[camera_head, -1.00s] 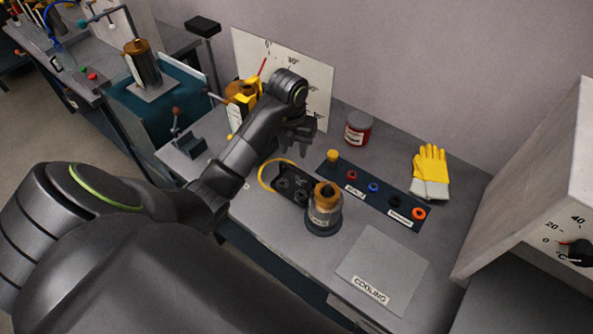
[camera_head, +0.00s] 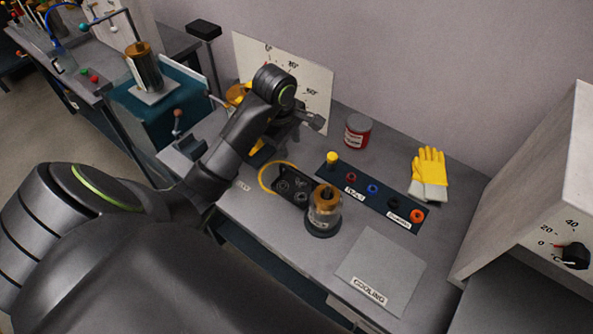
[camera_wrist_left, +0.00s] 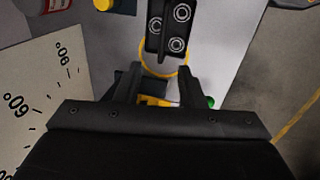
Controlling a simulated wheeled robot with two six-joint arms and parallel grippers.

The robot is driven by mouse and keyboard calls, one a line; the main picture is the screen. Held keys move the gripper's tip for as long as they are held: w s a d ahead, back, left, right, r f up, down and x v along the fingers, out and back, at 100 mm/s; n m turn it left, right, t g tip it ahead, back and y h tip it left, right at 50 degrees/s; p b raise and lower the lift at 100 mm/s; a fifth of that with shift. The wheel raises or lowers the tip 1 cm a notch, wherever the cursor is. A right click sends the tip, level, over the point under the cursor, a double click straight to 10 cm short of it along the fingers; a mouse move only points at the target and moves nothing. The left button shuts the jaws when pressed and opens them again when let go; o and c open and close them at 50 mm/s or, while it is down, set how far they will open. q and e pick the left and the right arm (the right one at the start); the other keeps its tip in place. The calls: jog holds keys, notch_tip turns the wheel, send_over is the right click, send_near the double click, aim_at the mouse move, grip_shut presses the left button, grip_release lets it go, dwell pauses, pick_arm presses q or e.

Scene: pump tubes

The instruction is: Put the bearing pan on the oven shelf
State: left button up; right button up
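The bearing pan (camera_head: 291,186), a small dark tray holding several ring-shaped bearings, lies on the bench left of a brass-and-glass pot. It also shows at the top of the left wrist view (camera_wrist_left: 168,40). My left gripper (camera_head: 312,121) is above the bench, behind the pan and apart from it. In the left wrist view its two fingers (camera_wrist_left: 159,76) are spread with no object held. The oven appears to be the pale box (camera_head: 540,200) with a temperature dial at the right; its shelf is not visible. My right gripper is out of view.
The pot (camera_head: 324,208) stands close beside the pan. A yellow ring (camera_head: 268,178) lies at the pan's left. A dark strip with coloured parts (camera_head: 372,187), a red can (camera_head: 358,131) and yellow gloves (camera_head: 429,172) are behind. A bare cooling plate (camera_head: 382,262) lies in front.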

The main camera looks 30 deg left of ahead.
aim_at(295, 172)
pick_arm(q)
jog(key=f+b, duration=0.3)
jog(key=f, duration=0.1)
jog(key=w+f+b, duration=0.1)
jog(key=f+b, duration=0.2)
jog(key=b, duration=0.1)
jog(key=w+f+b, duration=0.1)
jog(key=f+b, duration=0.3)
jog(key=shift+w+d+f, duration=0.1)
jog(key=shift+f, duration=0.25)
notch_tip(295, 172, down, 4)
jog(key=shift+w+f+p, duration=0.15)
jog(key=shift+f+p, duration=0.05)
jog(key=shift+p, duration=0.35)
jog(key=shift+w+f, duration=0.15)
jog(key=shift+f, duration=0.4)
grip_shut()
jog(key=shift+r, duration=0.1)
